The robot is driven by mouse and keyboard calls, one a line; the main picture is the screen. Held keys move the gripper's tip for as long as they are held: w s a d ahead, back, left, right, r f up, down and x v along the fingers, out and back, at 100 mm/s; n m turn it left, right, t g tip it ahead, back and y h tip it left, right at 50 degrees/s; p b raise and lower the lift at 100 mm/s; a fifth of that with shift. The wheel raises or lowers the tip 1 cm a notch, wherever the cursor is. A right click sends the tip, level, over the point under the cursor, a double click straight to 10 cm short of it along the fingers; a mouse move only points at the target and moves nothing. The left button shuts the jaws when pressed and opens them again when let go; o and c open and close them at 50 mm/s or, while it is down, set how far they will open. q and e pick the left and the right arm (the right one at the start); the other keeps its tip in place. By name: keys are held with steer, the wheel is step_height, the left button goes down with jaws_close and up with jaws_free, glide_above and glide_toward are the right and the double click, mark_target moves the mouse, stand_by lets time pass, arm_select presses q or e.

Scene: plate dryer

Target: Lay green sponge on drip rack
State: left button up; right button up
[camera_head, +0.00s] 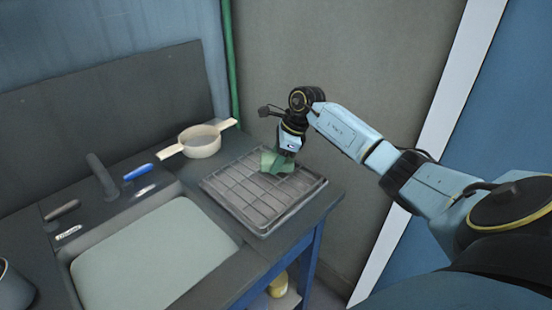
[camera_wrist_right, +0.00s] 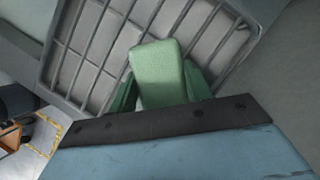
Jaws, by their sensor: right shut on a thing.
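The green sponge (camera_head: 268,160) is at the far part of the drip rack in the head view. My right gripper (camera_head: 280,162) is shut on it from above. In the right wrist view the sponge (camera_wrist_right: 160,75) sits between green finger pieces (camera_wrist_right: 195,85), over the rack's bars. The grey drip rack (camera_head: 245,196) lies flat on the counter, right of the sink; its bars also fill the top of the right wrist view (camera_wrist_right: 75,60). I cannot tell whether the sponge touches the rack. My left gripper is not in view.
A sink (camera_head: 150,258) with a dark faucet (camera_head: 103,177) is left of the rack. A dark pot (camera_head: 12,288) is at the left edge. A wall stands close behind the rack.

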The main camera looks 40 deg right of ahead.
steer(key=o, duration=0.5)
steer(key=shift+f, duration=0.15)
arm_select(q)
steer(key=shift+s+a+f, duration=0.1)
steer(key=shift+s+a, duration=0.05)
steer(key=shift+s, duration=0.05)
arm_select(e)
steer(key=o, duration=0.5)
steer(key=shift+r, duration=0.2)
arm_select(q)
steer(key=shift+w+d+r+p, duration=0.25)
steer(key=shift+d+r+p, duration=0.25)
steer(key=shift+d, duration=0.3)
arm_select(e)
steer(key=v, duration=1.2)
steer(key=shift+a, duration=0.1)
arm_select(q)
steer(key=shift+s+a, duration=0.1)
